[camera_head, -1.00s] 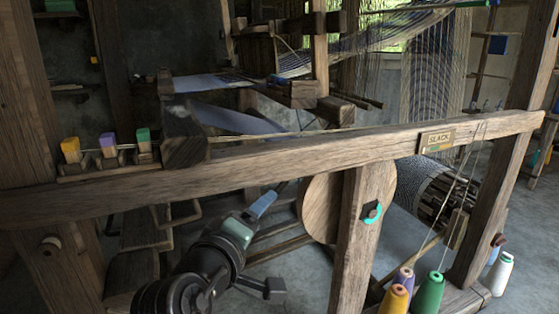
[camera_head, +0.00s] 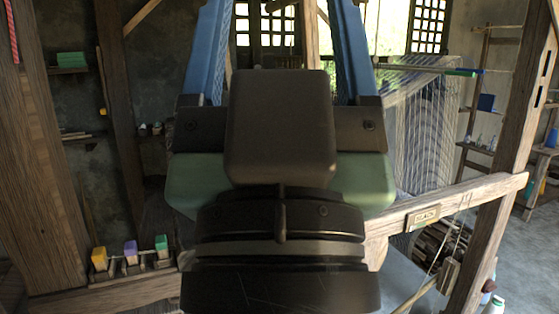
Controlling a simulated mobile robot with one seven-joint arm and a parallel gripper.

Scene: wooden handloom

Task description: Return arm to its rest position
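My gripper (camera_head: 279,20) fills the middle of the head view, very close to the camera and pointing up and away. Its two blue fingers stand well apart, with the window and a loom post showing between them. Their tips run past the top edge of the picture. My dark wrist and green gripper body hide the middle of the loom.
The loom's front beam (camera_head: 455,200) with a "SLACK" plate (camera_head: 423,217) crosses at the right. Yellow, purple and green-topped blocks (camera_head: 131,252) sit at lower left. White warp threads (camera_head: 425,120) hang behind. A thick post (camera_head: 40,150) stands left. Open floor (camera_head: 540,240) shows at far right.

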